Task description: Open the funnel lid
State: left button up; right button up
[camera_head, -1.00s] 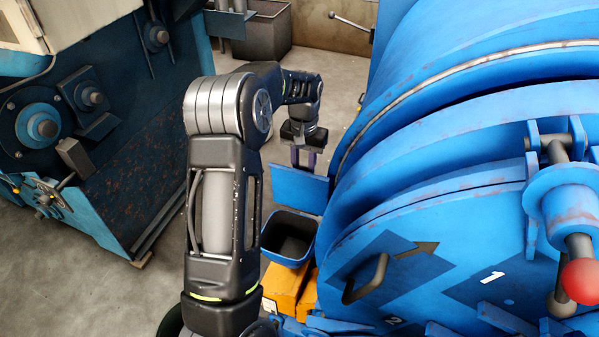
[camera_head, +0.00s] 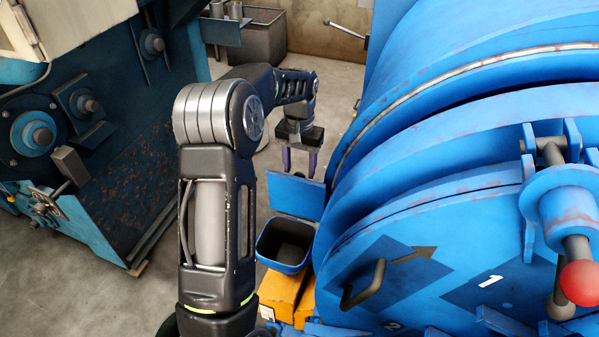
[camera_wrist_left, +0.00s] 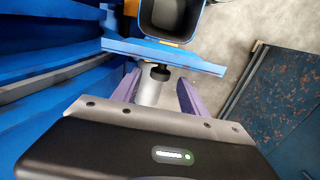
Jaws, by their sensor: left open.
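The funnel (camera_head: 262,252) is a dark open bin with a blue rim beside the big drum. Its lid (camera_head: 296,197), a flat blue plate, stands raised along the funnel's far edge, and the opening is uncovered. My left gripper (camera_head: 299,162) is open just behind and above the lid's top edge, with its purple fingers pointing down. In the left wrist view, the lid (camera_wrist_left: 175,57) crosses beyond the fingers of my gripper (camera_wrist_left: 157,92), with the funnel (camera_wrist_left: 205,12) past it. Nothing is held; I cannot tell if a fingertip touches the lid. My right gripper is out of view.
The blue drum (camera_head: 440,140) stands close on the right, with a handle (camera_head: 366,285) and a red-knobbed lever (camera_head: 580,285). Orange blocks (camera_head: 282,293) sit below the funnel. A blue machine (camera_head: 100,170) stands at the left, with bare floor between.

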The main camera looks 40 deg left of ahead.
pick_arm(q)
jog(key=shift+r, duration=2.65)
